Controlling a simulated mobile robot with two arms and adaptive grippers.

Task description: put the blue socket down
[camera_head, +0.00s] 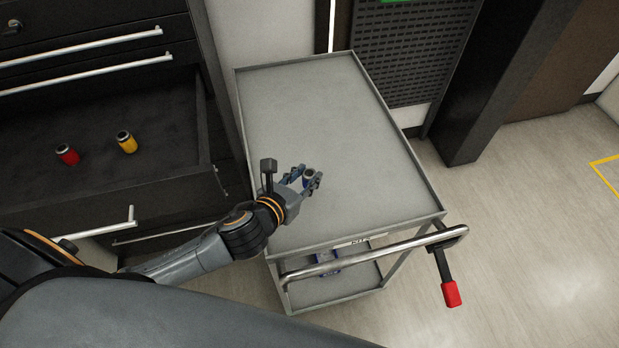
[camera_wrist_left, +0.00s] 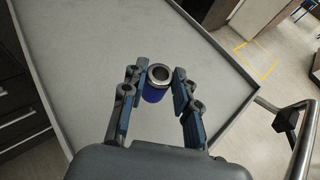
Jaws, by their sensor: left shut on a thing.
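The blue socket (camera_wrist_left: 156,91) is a small blue cylinder with a silver ring-shaped top. In the left wrist view it stands between the two fingers of my left gripper (camera_wrist_left: 158,88), which is shut on it. In the head view my left gripper (camera_head: 312,181) is over the near part of the grey cart top (camera_head: 330,110), and the socket (camera_head: 308,175) is partly hidden by the fingers. I cannot tell whether the socket's bottom touches the cart top. My right gripper is not in view.
An open dark drawer (camera_head: 100,170) at the left holds a red socket (camera_head: 67,154) and a yellow socket (camera_head: 126,141). The cart top is otherwise bare, with a raised rim. A metal handle (camera_head: 375,252) with a red-tipped lever (camera_head: 451,293) is at its near end.

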